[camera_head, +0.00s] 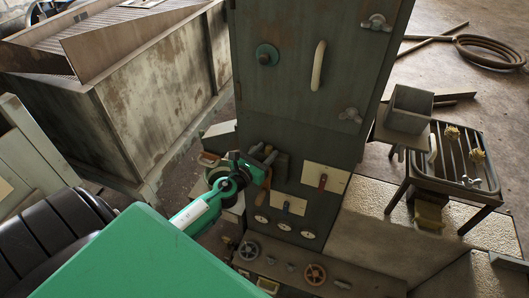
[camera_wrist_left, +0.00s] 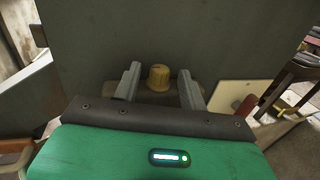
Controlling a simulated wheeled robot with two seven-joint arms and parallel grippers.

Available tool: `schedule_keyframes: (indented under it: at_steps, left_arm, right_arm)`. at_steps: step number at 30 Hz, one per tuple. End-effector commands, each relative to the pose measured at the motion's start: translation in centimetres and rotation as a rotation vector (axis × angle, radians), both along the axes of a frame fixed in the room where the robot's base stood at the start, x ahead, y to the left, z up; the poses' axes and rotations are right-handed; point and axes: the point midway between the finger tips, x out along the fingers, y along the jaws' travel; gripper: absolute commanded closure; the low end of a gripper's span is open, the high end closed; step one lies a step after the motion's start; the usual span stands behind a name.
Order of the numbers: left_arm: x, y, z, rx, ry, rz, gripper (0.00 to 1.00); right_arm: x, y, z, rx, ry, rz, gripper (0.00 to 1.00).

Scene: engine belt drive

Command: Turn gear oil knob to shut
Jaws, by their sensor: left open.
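A yellow ridged knob (camera_wrist_left: 159,77) sits on a small mount on the dark panel in the left wrist view, presumably the gear oil knob; no label is readable. My left gripper (camera_wrist_left: 159,71) is open, its two grey fingers on either side of the knob with visible gaps. In the head view my left gripper (camera_head: 264,157) is at the front of the tall dark green cabinet (camera_head: 310,100), and the knob is hidden there. My right gripper is out of view.
Gauges (camera_head: 284,226) and handwheels (camera_head: 315,274) lie below. A metal-framed stand (camera_head: 455,195) is at right, a rusty bin (camera_head: 150,95) at left.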

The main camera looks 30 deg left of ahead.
Motion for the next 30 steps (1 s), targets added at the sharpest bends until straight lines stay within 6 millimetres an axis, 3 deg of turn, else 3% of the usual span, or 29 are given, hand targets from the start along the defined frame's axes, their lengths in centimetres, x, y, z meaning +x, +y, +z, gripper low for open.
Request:
schedule_keyframes:
  at_steps: [3, 9, 20, 30]
  left_arm:
    - [0.0, 0.0, 0.0, 0.000, 0.000, 0.000, 0.59]
    - [0.0, 0.0, 0.0, 0.000, 0.000, 0.000, 0.99]
    - [0.0, -0.2, 0.2, -0.001, 0.000, 0.046, 1.00]
    - [0.1, -0.9, 0.2, -0.006, 0.002, 0.278, 1.00]
  right_arm:
    - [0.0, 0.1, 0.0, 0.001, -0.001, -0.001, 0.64]
    - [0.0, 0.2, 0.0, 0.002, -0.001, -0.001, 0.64]
    - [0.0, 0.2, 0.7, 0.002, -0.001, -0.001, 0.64]
    - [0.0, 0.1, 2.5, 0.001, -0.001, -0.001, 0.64]
